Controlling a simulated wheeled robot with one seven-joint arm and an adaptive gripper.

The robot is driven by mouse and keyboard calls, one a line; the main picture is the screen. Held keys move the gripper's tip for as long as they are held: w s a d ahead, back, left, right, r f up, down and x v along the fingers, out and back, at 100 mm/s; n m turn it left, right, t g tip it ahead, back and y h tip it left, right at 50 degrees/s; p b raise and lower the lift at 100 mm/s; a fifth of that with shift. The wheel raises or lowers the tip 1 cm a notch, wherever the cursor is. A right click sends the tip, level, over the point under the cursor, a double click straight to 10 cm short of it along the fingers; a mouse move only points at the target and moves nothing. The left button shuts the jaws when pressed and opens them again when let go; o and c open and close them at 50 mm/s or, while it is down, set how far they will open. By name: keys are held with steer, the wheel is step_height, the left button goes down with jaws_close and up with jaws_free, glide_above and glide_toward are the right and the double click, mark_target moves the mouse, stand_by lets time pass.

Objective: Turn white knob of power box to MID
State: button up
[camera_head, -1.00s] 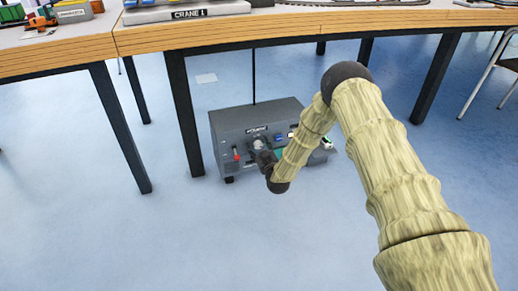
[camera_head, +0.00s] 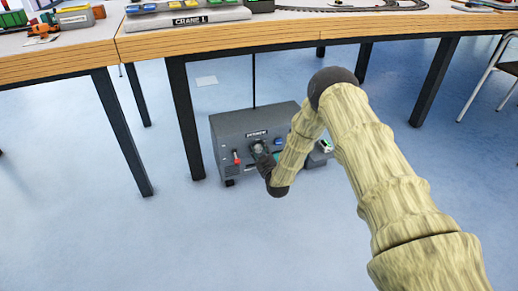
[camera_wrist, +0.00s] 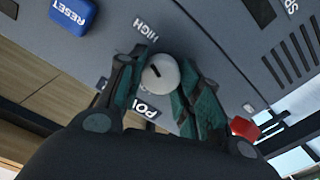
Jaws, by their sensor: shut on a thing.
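The grey power box (camera_head: 245,124) stands on the floor under the table in the head view. Its white knob (camera_wrist: 160,73) is in the middle of the wrist view, with a short dark mark on its face. My gripper (camera_wrist: 157,82) has its two green-and-dark fingers on either side of the knob and is shut on it. A HIGH label (camera_wrist: 146,28) is near the knob. No MID label is visible. In the head view, my gripper (camera_head: 263,154) is at the box front and hides most of the knob.
A red switch (camera_head: 237,158) is left of the knob. A blue RESET button (camera_wrist: 72,13) is on the same panel. Table legs (camera_head: 186,120) stand close to the box. The floor in front is clear.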

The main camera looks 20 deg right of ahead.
steer(key=n+p, duration=0.4)
steer(key=n, duration=0.1)
steer(key=shift+a+r+p, duration=0.1)
steer(key=shift+a+p, duration=0.1)
steer(key=shift+p, duration=0.1)
steer(key=n+p, duration=0.2)
steer(key=n, duration=0.3)
steer(key=shift+f, duration=0.2)
steer(key=o, duration=1)
steer(key=shift+o, duration=0.2)
steer(key=shift+s, duration=0.1)
steer(key=s, duration=1.2)
steer(key=shift+d, duration=0.25)
steer(key=shift+w, duration=0.1)
